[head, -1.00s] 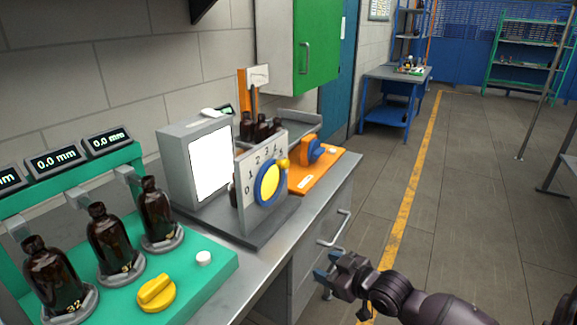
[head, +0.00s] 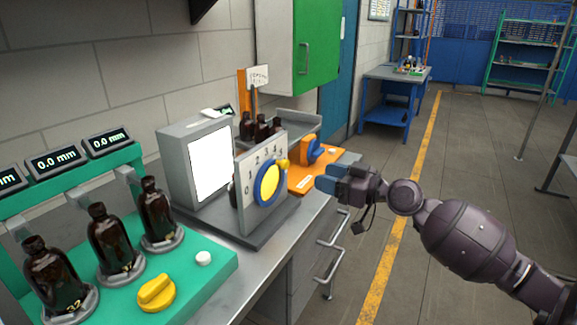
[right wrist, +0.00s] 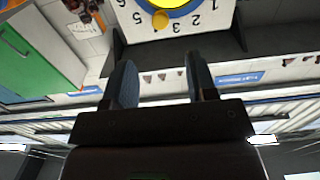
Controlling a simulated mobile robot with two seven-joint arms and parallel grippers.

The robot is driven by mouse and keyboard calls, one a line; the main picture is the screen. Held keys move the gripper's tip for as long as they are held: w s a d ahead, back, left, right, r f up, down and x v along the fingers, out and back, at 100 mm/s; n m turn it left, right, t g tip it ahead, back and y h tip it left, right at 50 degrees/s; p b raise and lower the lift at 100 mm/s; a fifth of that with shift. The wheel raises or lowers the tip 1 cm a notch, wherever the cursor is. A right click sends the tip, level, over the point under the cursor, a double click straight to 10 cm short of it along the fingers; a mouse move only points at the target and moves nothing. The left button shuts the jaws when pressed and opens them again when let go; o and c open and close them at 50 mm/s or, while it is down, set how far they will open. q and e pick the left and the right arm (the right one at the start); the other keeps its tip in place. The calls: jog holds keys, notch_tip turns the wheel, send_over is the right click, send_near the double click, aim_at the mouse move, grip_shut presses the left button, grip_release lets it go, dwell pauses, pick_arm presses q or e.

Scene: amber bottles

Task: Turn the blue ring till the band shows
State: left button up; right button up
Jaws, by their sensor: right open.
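The blue ring (head: 258,190) surrounds a yellow disc (head: 269,184) on an upright white plate (head: 245,212) with numbers around it. A yellow knob (head: 282,164) sits at the ring's upper right, near the higher numbers. In the right wrist view the ring (right wrist: 185,9) shows at the top edge, upside down, with its knob (right wrist: 160,19). My right gripper (head: 322,178) is to the right of the ring, apart from it. Its fingers (right wrist: 159,82) are spread and empty. My left gripper is not in view. No band can be made out.
A lit white screen (head: 211,163) stands behind the plate. Amber bottles (head: 110,240) stand on a green fixture with a yellow knob (head: 157,292) at the left. An orange base with a blue device (head: 313,150) is behind the ring. Drawer handles (head: 331,262) line the bench front.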

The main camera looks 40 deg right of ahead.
aim_at(287, 165)
jog(key=p+x, duration=0.2)
jog(key=x, duration=0.7)
jog(key=shift+w+a+r+p, duration=0.15)
jog(key=shift+w+p, duration=0.1)
jog(key=shift+p, duration=0.15)
jog(key=shift+w+a, duration=0.2)
jog(key=shift+w, duration=0.3)
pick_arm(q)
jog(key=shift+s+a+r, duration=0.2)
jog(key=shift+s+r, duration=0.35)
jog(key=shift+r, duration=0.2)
